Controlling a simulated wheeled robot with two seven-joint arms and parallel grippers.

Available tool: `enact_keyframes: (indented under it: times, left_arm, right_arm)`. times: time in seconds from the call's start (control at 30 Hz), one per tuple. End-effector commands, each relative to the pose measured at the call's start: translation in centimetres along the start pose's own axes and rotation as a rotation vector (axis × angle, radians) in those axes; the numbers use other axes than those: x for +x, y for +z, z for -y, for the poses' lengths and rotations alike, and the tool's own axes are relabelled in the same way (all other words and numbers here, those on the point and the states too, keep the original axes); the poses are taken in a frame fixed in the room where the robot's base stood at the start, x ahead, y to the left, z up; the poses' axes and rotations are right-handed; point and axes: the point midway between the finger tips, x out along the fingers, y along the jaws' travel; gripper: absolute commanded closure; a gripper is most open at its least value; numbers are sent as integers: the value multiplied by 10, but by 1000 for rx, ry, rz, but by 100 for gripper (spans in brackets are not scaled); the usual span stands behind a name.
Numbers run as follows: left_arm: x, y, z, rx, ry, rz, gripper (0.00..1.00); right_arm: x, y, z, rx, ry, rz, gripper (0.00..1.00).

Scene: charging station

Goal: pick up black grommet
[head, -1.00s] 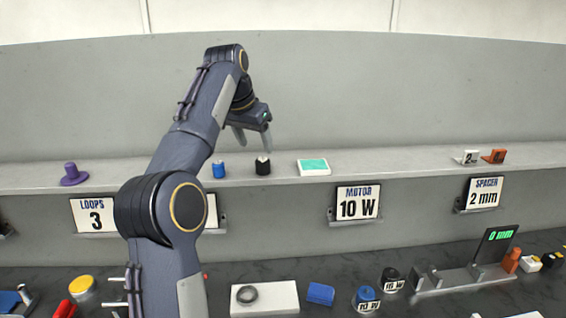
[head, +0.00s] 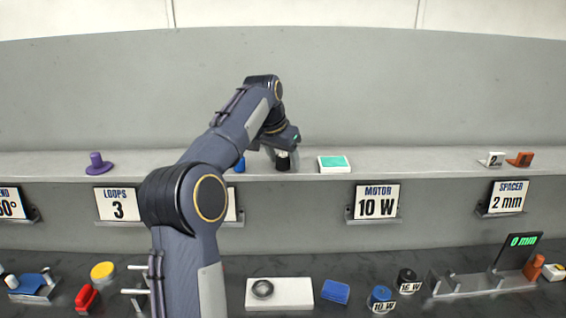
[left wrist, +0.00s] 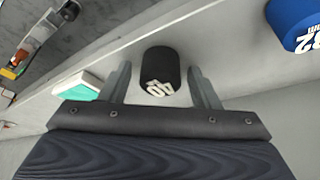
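The black grommet (head: 283,163), a short black cylinder with pale markings on its end, stands on the shelf and is partly hidden by my gripper. It also shows in the left wrist view (left wrist: 158,62), between the two fingers. My left gripper (head: 282,153) is open, coming down over the grommet from above. In the left wrist view the fingers (left wrist: 162,82) lie on either side of it with a visible gap on each side. My right gripper is not in view.
A blue cylinder (head: 240,165) stands close left of the grommet, also in the left wrist view (left wrist: 297,20). A white block with a teal top (head: 333,163) lies to the right. A purple piece (head: 97,163) sits farther left. The lower counter (head: 350,270) is cluttered.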

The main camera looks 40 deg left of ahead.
Motion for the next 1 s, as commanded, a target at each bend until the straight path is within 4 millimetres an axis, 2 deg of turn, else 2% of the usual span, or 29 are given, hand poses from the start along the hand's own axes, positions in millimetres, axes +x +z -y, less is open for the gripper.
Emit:
enact_keyframes:
  times: [0.03, 0.3, 0.73, 0.93, 1.0]
  left_arm:
    - [0, 0, 0, 0, 0, 0, 51]
    - [0, 0, 0, 0, 0, 0, 86]
    - [-8, -4, 0, 0, -1, -3, 87]
    - [-32, -14, -1, 2, -1, -5, 87]
    - [-48, -11, -11, 4, 1, -6, 87]
  right_arm:
    - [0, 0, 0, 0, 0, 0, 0]
    - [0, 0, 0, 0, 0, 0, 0]
    - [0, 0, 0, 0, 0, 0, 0]
    - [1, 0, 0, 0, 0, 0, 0]
    - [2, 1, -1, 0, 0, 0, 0]
